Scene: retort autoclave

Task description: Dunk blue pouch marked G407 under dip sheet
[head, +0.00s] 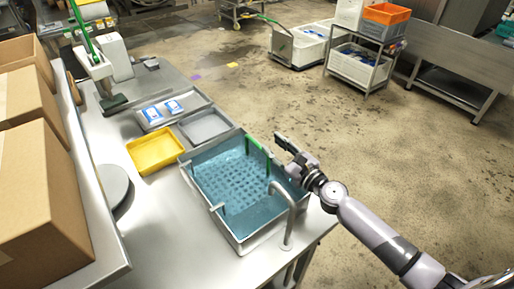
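Two white-and-blue pouches lie in a grey metal tray, one on the left (152,114) and one on the right (174,106). Their markings are too small to read, so I cannot tell which is G407. The dip sheet (236,180) is a perforated panel showing through the blue liquid of a metal bath (247,245). A green bar handle (257,150) stands at the bath's far right side. My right gripper (284,150) is just right of this handle, over the bath's right rim. Its finger gap is unclear, and I see nothing held. My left gripper is out of view.
A yellow tray (155,151) and an empty grey tray (204,125) sit beside the bath. A curved metal pipe (287,215) rises at the bath's near right. Cardboard boxes (38,195) stand at left. A cart with crates (360,65) is far off; the floor between is open.

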